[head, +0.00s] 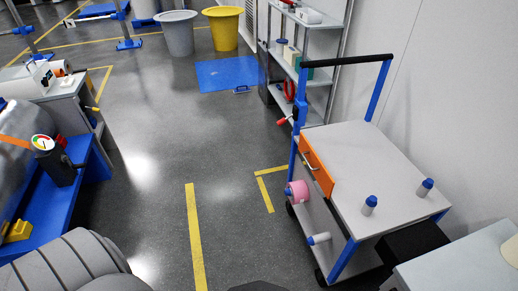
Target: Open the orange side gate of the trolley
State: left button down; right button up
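The trolley (370,165) stands at the right, with a pale top, blue posts and a black push bar (347,60). The orange side gate (317,170) is an upright panel along the left edge of its top, next to the left post of the push bar. A pale bar handle (309,160) sits on its outer face. I see no clear gap beside the gate, but its latch and hinge are too small to tell. Neither of my grippers is in view.
A pink roll (298,194) sits on the trolley's lower level. A shelf rack (302,45) stands behind the trolley, a pale table (465,265) at the lower right. A blue bench (55,205) is at the left. The floor left of the trolley is clear.

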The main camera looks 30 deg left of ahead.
aim_at(325, 180)
jog(key=u, duration=1.6)
jog(key=i, duration=0.5)
jog(key=z, duration=2.35)
